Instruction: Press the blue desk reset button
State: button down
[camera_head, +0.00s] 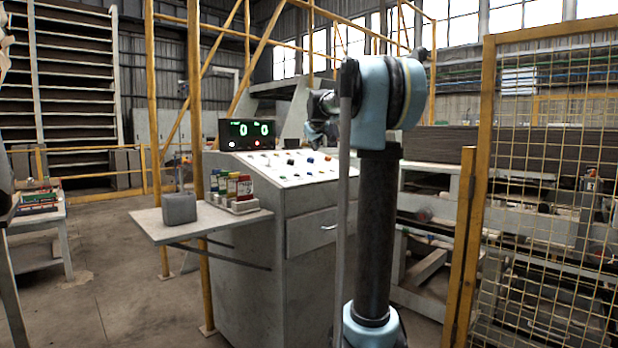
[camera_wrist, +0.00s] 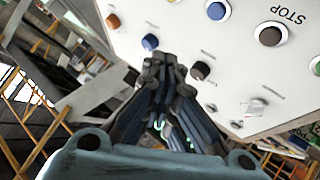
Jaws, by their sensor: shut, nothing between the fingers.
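The control desk's sloped white panel (camera_head: 270,172) carries several coloured buttons. In the wrist view, one blue button (camera_wrist: 150,42) sits just beyond and slightly left of my fingertips, and another blue button (camera_wrist: 216,10) sits at the top, in a white ring. The small labels are too blurred to tell which is the reset button. My gripper (camera_wrist: 165,66) is shut and empty, pointing at the panel. In the head view my gripper (camera_head: 320,134) is above the right part of the panel, partly hidden by my arm. I cannot tell whether the fingertips touch the panel.
Other buttons stand close by: a brown one (camera_wrist: 113,21), a dark one (camera_wrist: 200,70) and one marked STOP (camera_wrist: 270,35). A display (camera_head: 247,134) stands behind the panel. A yellow mesh fence (camera_head: 550,190) stands right.

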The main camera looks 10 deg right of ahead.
aim_at(310, 173)
jog(key=shift+w+a+f, duration=0.25)
jog(key=shift+w+f, duration=0.05)
jog(key=shift+f, duration=1.05)
jog(key=shift+w+a+f, duration=0.2)
jog(key=shift+w+f, duration=0.15)
jog(key=shift+f, duration=1)
jog(key=shift+w+a+f, duration=0.25)
jog(key=shift+w+f, duration=0.05)
jog(key=shift+f, duration=1.05)
jog(key=shift+f, duration=0.1)
jog(key=shift+w+a+f, duration=0.1)
jog(key=shift+f, duration=0.15)
jog(key=shift+f, duration=0.35)
jog(key=shift+r, duration=0.8)
jog(key=shift+r, duration=0.1)
jog(key=r, duration=0.1)
jog(key=s+r, duration=0.1)
jog(key=r, duration=0.1)
jog(key=d+r, duration=0.1)
jog(key=shift+s+r, duration=0.15)
jog(key=shift+r, duration=0.15)
